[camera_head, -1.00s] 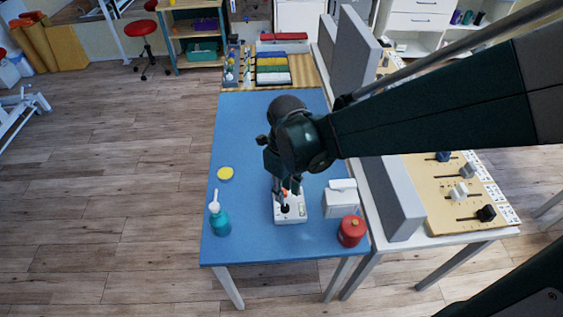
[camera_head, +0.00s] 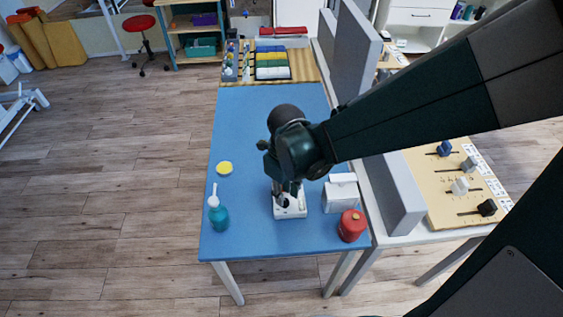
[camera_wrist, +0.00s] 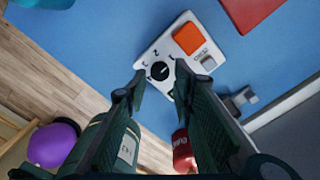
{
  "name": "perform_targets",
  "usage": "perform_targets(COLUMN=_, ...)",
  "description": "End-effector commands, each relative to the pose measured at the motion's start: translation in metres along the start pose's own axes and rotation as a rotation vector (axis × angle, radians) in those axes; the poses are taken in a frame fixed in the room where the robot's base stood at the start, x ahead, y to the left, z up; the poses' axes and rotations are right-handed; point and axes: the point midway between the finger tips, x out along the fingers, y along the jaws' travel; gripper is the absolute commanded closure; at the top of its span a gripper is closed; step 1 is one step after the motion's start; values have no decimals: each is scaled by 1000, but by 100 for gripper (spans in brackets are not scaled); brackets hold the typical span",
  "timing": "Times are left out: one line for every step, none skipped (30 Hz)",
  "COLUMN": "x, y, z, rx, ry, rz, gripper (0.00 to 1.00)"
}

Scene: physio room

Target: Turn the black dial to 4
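A white control box (camera_head: 291,211) stands on the blue tabletop near its front edge. In the wrist view the box (camera_wrist: 150,55) has a round black dial (camera_wrist: 159,71) with a white pointer mark, small printed numbers around it, an orange square button (camera_wrist: 188,38) and a small grey button (camera_wrist: 208,62). The dial's exact setting is too small to read surely. My gripper (camera_head: 287,190) points down over the box and hides part of it in the head view. In the wrist view its two fingers (camera_wrist: 157,84) are apart, with the dial showing between and just beyond the tips. Contact cannot be told.
A yellow disc (camera_head: 225,168) lies at left. A grey panel (camera_head: 397,196) borders the right side.

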Motion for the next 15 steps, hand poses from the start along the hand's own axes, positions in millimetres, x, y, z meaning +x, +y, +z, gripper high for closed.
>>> perform_targets(x=7, y=0, z=0, rx=0, ry=0, rz=0, gripper=75)
perform_targets(x=10, y=0, z=0, rx=0, ry=0, rz=0, gripper=75)
perform_targets(x=13, y=0, z=0, rx=0, ry=0, rz=0, gripper=75)
perform_targets(x=16, y=0, z=0, rx=0, ry=0, rz=0, gripper=75)
perform_targets(x=19, y=0, z=0, rx=0, ry=0, rz=0, gripper=75)
perform_targets(x=21, y=0, z=0, rx=0, ry=0, rz=0, gripper=75)
perform_targets(x=23, y=0, z=0, rx=0, ry=0, rz=0, gripper=75)
perform_targets(x=25, y=0, z=0, rx=0, ry=0, rz=0, gripper=75)
perform_targets(x=27, y=0, z=0, rx=0, ry=0, rz=0, gripper=75)
perform_targets(x=28, y=0, z=0, rx=0, ry=0, rz=0, gripper=75)
perform_targets(x=29, y=0, z=0, rx=0, ry=0, rz=0, gripper=75)
perform_targets(x=30, y=0, z=0, rx=0, ry=0, rz=0, gripper=75)
perform_targets(x=31, y=0, z=0, rx=0, ry=0, rz=0, gripper=75)
perform_targets(x=31, y=0, z=0, rx=0, ry=0, rz=0, gripper=75)
perform_targets(x=32, y=0, z=0, rx=0, ry=0, rz=0, gripper=75)
